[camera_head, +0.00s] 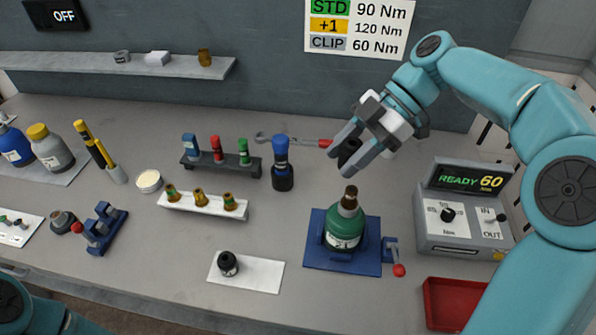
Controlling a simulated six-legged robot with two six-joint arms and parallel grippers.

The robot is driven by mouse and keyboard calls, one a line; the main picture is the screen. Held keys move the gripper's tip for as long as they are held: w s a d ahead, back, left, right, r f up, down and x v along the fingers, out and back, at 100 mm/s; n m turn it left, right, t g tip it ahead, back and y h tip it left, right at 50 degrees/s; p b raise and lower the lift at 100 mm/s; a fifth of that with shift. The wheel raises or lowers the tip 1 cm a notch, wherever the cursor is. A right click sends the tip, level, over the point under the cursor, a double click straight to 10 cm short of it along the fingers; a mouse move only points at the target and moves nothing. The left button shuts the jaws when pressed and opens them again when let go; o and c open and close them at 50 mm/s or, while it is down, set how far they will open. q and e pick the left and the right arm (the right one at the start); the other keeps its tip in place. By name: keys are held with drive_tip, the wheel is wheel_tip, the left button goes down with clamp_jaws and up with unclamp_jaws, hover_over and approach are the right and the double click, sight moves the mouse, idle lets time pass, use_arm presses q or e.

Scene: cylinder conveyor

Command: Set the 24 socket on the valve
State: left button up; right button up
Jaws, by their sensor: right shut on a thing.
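A green cylinder (345,233) stands upright in a blue base plate (315,257), with a brass valve (349,200) on its top. My right gripper (348,154) is shut on a small black socket (349,151), held above and apart from the valve. I cannot read a size on this socket. My left gripper is out of view; only part of my left arm shows at the lower left.
Beside the cylinder are a red-knobbed lever (397,262) and a control box (465,212) reading READY 60. A red tray (450,302) lies at the front right. A black round part (228,263) sits on a white card (262,275).

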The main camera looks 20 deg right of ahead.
sight(349, 190)
drive_tip(key=shift+w+d+f+m+t+b, duration=0.1)
drive_tip(key=shift+d+f+m+t+b, duration=0.3)
drive_tip(key=shift+d+f, duration=0.4)
wheel_tip(349, 190, down, 5)
drive_tip(key=b, duration=0.3)
drive_tip(key=shift+r+b, duration=0.15)
drive_tip(key=shift+b, duration=0.25)
drive_tip(key=shift+f, duration=0.2)
drive_tip(key=shift+b, duration=0.4)
